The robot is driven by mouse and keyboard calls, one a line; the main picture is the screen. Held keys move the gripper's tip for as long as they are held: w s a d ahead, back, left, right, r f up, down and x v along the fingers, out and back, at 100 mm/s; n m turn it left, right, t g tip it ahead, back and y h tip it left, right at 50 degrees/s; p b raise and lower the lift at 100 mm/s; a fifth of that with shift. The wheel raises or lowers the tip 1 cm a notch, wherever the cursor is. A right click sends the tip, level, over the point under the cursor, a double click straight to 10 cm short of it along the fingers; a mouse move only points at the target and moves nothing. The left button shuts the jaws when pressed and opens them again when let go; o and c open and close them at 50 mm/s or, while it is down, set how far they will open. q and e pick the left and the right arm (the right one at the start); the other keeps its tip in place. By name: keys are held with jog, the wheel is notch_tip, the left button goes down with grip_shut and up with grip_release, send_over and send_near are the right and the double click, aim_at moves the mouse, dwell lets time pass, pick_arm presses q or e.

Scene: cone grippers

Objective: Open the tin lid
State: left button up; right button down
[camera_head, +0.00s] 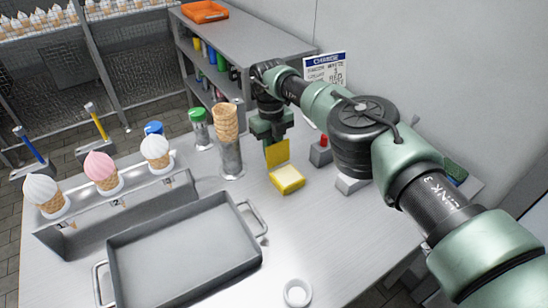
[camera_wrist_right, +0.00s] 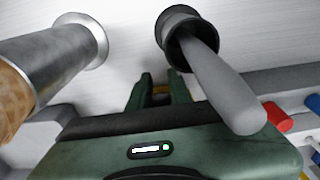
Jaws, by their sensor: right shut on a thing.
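The yellow tin (camera_head: 287,180) sits on the table right of the cone holder. Its yellow lid (camera_head: 277,153) stands nearly upright at the tin's back edge, so the tin is open. My right gripper (camera_head: 271,139) is above and behind the tin, shut on the upper part of the lid. In the right wrist view my right gripper's fingers (camera_wrist_right: 160,88) have a little yellow showing between them; the tin's body is hidden there. My left gripper is in neither view.
A metal holder with stacked cones (camera_head: 229,150) and a green-capped jar (camera_head: 199,127) stand left of the gripper. A grey-handled tool in a dark cup (camera_wrist_right: 205,70) is close by. A grey tray (camera_head: 190,245) fills the front; a small white ring (camera_head: 297,292) lies right of it.

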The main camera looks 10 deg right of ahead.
jog(key=shift+f, duration=0.1)
dwell(0.3)
jog(key=c, duration=1.3)
grip_release()
jog(key=r, duration=0.7)
jog(key=shift+w+a+r, duration=0.1)
jog(key=shift+w+r, duration=0.25)
jog(key=shift+r, duration=0.05)
